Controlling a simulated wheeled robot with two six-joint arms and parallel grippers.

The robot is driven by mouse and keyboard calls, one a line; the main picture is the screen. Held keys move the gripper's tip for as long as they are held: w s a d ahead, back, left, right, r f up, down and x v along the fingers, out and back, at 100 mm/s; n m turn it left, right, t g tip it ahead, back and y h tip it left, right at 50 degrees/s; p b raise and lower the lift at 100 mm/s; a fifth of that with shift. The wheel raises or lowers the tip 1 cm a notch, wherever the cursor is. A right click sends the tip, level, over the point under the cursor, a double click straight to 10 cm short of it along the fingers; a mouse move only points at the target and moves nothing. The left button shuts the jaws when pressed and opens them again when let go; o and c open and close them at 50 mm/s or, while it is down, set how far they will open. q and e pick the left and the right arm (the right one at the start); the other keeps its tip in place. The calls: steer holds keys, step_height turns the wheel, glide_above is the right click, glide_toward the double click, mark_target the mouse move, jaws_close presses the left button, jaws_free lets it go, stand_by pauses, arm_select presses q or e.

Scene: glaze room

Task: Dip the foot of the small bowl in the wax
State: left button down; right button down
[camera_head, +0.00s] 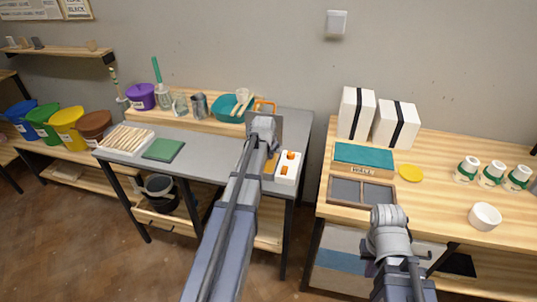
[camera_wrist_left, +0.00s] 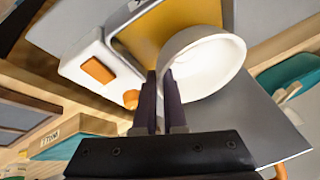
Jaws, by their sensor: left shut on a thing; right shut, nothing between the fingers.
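The small white bowl (camera_wrist_left: 207,66) is held at its edge between the dark fingers of my left gripper (camera_wrist_left: 166,85) in the left wrist view. Beyond it is the amber wax surface (camera_wrist_left: 150,28) beside a white housing with orange controls (camera_wrist_left: 92,62). The bowl overlaps the wax in this view; I cannot tell whether its foot touches it. In the head view my left arm hides the bowl and fingers, while the white housing (camera_head: 288,168) shows just right of the arm. The fingers of my right gripper do not show; its arm is over the right table's front edge.
Another white bowl (camera_head: 485,217) stands on the right table, near several white-and-green jars (camera_head: 491,174). A teal-topped box (camera_head: 364,157) and a compartment tray (camera_head: 361,190) lie nearby. A teal basin (camera_head: 232,109) is behind the left arm. The grey table (camera_head: 205,143) has free room left of that arm.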

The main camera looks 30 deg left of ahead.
arm_select(q)
steer(key=shift+r+p, duration=3.5)
steer(key=shift+r, duration=0.1)
steer(key=shift+f, duration=0.25)
